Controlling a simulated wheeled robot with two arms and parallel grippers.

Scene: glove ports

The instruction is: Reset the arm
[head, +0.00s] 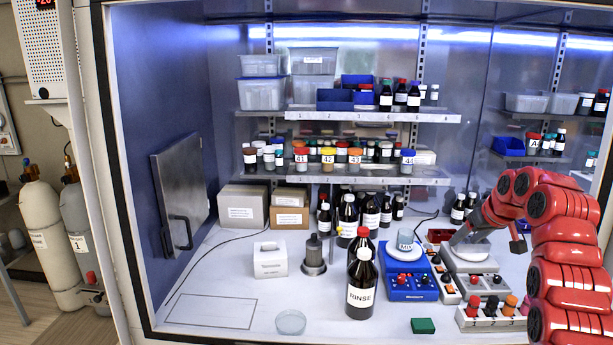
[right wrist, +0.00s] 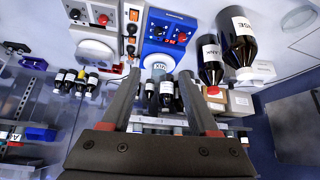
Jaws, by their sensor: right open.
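My right arm, red, comes in from the right edge of the head view and bends over the bench. Its grey right gripper (head: 456,238) points left and down above the equipment at the right of the bench. In the right wrist view the two fingers of the gripper (right wrist: 159,74) stand apart with nothing between them. Beyond the fingertips is the beaker marked MIX (right wrist: 159,62), which stands on a blue device (head: 410,288) in the head view. I cannot tell the exact gap. My left arm is in neither view.
A dark RINSE bottle (head: 361,296) stands left of the blue device, with another dark bottle behind it. A grey device with a white round plate (head: 470,250) is near the gripper. A green block (head: 423,325) and a glass dish (head: 290,322) lie in front.

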